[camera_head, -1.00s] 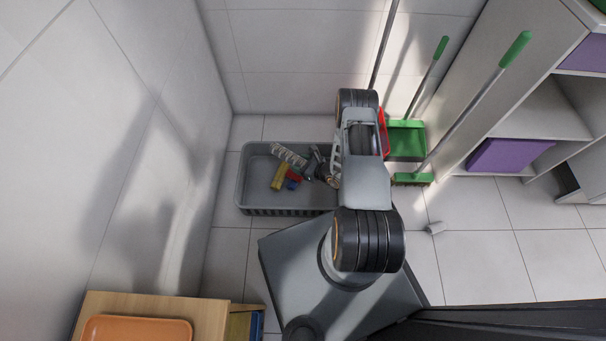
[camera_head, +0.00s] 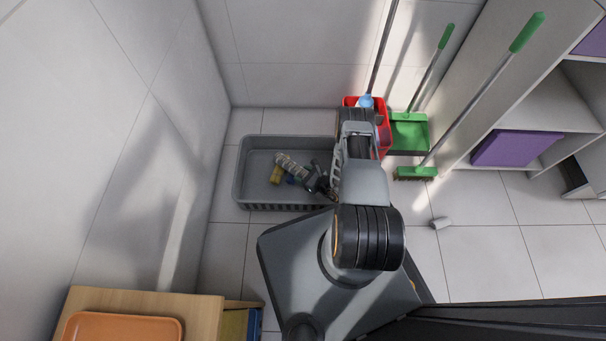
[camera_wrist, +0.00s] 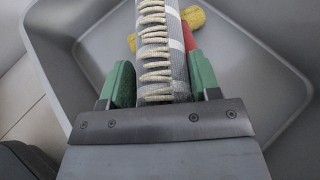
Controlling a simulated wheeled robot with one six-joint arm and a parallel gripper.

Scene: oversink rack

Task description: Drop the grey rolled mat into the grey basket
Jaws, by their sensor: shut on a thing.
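The grey rolled mat (camera_head: 288,162) has pale cord wound along it. My gripper (camera_head: 312,179) is shut on it; in the wrist view the mat (camera_wrist: 156,45) stands out between the green fingers of my gripper (camera_wrist: 160,80). The grey basket (camera_head: 241,172) is on the floor by the left wall, and it fills the background of the wrist view (camera_wrist: 282,45). The mat is over the basket's inside, within its rim as seen from above. I cannot tell whether it touches the bottom.
A yellow thing (camera_head: 276,175) lies in the basket, partly covered by the mat, with a red thing (camera_wrist: 188,36) nearby. A red bucket (camera_head: 384,135), green dustpan (camera_head: 409,132) and broom (camera_head: 415,173) stand right of the basket.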

